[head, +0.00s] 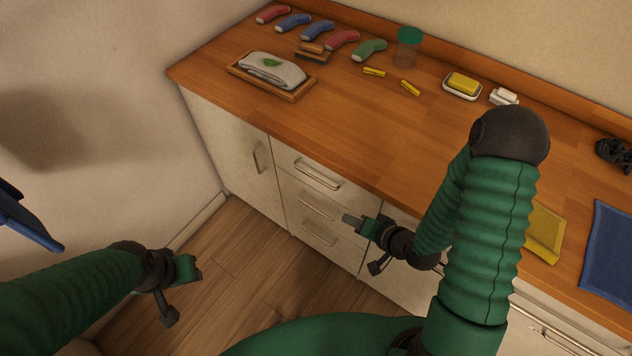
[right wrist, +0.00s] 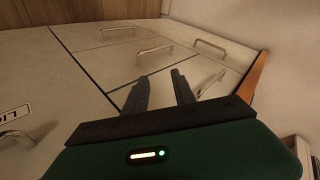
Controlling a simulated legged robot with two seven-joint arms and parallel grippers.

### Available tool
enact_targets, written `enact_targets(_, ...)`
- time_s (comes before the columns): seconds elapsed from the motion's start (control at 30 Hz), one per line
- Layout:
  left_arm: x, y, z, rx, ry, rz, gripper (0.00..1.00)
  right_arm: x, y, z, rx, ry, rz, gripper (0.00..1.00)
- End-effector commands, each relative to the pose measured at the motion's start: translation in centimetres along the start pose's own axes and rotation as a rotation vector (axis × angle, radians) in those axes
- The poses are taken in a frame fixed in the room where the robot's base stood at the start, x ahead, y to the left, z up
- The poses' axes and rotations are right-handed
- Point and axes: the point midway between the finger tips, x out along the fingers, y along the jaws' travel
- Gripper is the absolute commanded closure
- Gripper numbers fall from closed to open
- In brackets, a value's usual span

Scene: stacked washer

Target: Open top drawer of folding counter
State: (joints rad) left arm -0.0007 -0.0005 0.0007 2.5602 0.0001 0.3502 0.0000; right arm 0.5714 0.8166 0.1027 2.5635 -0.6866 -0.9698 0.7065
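The folding counter (head: 270,118) has a wooden top and a column of three drawers to the right of a cabinet door. The top drawer (head: 307,165) looks closed and flush; its metal bar handle (head: 318,174) also shows in the right wrist view (right wrist: 212,83). My right gripper (head: 352,220) is in front of the drawers, lower and to the right of the top handle. In the right wrist view its two fingers (right wrist: 162,88) are apart with nothing between them. My left gripper (head: 188,268) hangs over the floor, away from the counter; its finger opening is unclear.
Below are the middle handle (head: 318,207) and bottom handle (head: 318,234). The cabinet door handle (head: 256,158) is left of them. The wooden floor (head: 240,265) before the drawers is clear.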

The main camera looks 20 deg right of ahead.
Motion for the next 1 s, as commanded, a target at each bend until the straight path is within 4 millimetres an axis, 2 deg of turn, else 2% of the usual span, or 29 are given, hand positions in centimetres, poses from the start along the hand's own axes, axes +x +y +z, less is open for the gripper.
enact_targets(0.03, 1.4, -0.1, 0.3, -0.001, 0.0, 0.0, 0.6, 0.8, 0.5, 1.6, 0.157, 0.031, -0.107, 0.68)
enact_targets(0.07, 1.7, -0.1, 0.4, -0.002, -0.001, -0.001, 0.6, 0.8, 0.0, 1.8, 0.252, 0.057, -0.186, 0.68)
enact_targets(0.2, 2.6, -0.1, 0.6, -0.002, -0.001, -0.001, 0.6, -1.4, -1.6, 0.8, 0.629, 0.167, -0.496, 0.68)
enact_targets(0.3, 2.7, -0.1, 0.6, -0.001, 0.0, 0.0, 0.6, -2.8, -1.9, -0.1, 0.758, 0.209, -0.609, 0.68)
enact_targets(0.37, 2.9, 0.0, 0.7, -0.001, 0.0, 0.0, 0.6, -3.0, -2.0, -0.4, 0.784, 0.216, -0.635, 0.68)
enact_targets(0.47, 3.7, 0.0, 0.9, -0.001, 0.0, 0.0, 0.6, -1.9, -2.5, -0.8, 0.779, 0.217, -0.638, 0.68)
enact_targets(0.67, 6.3, 0.0, 1.5, -0.001, 0.0, 0.0, 0.6, 1.9, -5.0, -2.2, 0.769, 0.215, -0.636, 0.68)
enact_targets(0.73, 5.5, 0.0, 1.3, -0.001, -0.001, 0.0, 0.6, 3.0, -6.2, -3.2, 0.77, 0.214, -0.634, 0.68)
enact_targets(1.0, 5.8, -0.1, 1.4, -0.002, 0.0, 0.0, 0.6, 8.3, -8.8, -6.1, 0.775, 0.217, -0.633, 0.68)
